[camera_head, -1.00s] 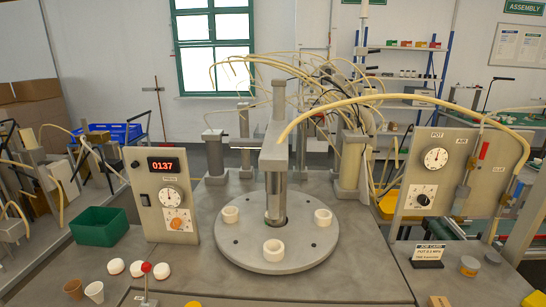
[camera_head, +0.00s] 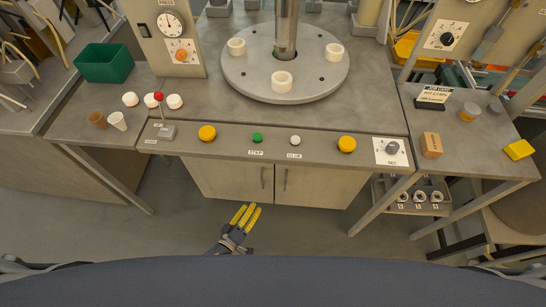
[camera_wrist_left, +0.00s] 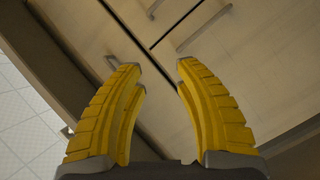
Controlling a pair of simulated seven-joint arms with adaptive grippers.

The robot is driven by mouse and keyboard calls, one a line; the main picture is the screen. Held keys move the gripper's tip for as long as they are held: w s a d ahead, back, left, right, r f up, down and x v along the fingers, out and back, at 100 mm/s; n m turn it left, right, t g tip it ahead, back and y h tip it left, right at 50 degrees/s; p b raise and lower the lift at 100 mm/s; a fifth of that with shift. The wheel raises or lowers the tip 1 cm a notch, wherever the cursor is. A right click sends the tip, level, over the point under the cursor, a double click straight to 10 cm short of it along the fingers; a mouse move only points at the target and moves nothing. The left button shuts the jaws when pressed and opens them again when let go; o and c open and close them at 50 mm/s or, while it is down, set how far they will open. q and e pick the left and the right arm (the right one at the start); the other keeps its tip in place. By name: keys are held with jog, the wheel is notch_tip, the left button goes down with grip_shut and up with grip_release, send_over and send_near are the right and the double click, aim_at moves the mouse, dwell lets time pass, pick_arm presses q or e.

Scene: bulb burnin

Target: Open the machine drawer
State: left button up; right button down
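My left gripper (camera_head: 247,211) is in front of the machine's lower cabinet in the head view, below the bench edge. Its yellow fingers are apart and empty, as the left wrist view (camera_wrist_left: 157,70) also shows. The cabinet front (camera_head: 225,183) has two pale panels with upright bar handles, one left (camera_head: 263,178) and one right (camera_head: 285,180) of the middle seam. In the left wrist view, pale panels with dark seams lie beyond the fingertips, with a bar handle (camera_wrist_left: 203,27) ahead and apart from them. I cannot tell which panel is the drawer. My right gripper is not in view.
The front control strip (camera_head: 325,143) has buttons, a red-topped lever (camera_head: 159,97) and a dial (camera_head: 392,148). A table leg (camera_head: 380,204) and a low rack (camera_head: 414,207) stand right of the cabinet. Open floor (camera_head: 315,235) lies before it.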

pick_arm(q)
notch_tip(320, 180, up, 9)
jog(key=w+d+n+t+h, duration=0.1)
jog(key=n+t+h, duration=0.15)
jog(key=n, duration=0.35)
jog(key=shift+t+y, duration=0.35)
jog(key=x, duration=1.7)
jog(key=shift+w+f, duration=0.1)
jog(key=shift+w, duration=0.1)
grip_shut()
